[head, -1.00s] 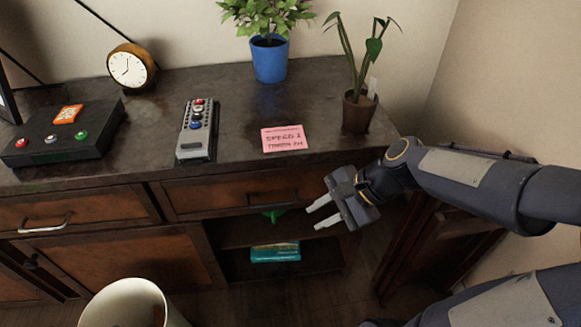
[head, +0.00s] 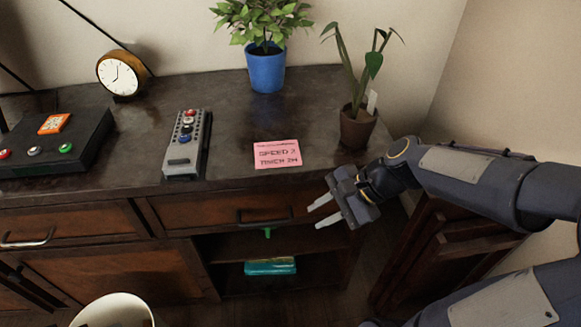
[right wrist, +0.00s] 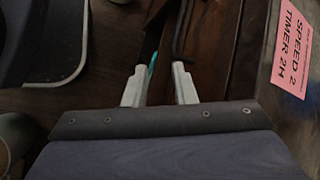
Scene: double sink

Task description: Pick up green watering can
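A small piece of something green (head: 267,233) shows in the head view just under the drawer handle, in the open shelf space of the cabinet. Most of it is hidden by the drawer front, so I cannot tell its full shape. My right gripper (head: 316,216) is in front of the drawer, to the right of and higher in the picture than the green piece. Its two fingers are apart, with nothing held between them. In the right wrist view the gripper (right wrist: 158,70) has a teal-green sliver (right wrist: 152,65) showing beyond its fingers. My left gripper is not in view.
The cabinet top holds a clock (head: 121,73), button box (head: 50,145), remote (head: 186,146), pink note (head: 277,154) and two potted plants (head: 266,68) (head: 357,127). A teal box (head: 270,267) lies on the lower shelf. An open cabinet door (head: 438,255) stands right. A bin (head: 118,304) stands front left.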

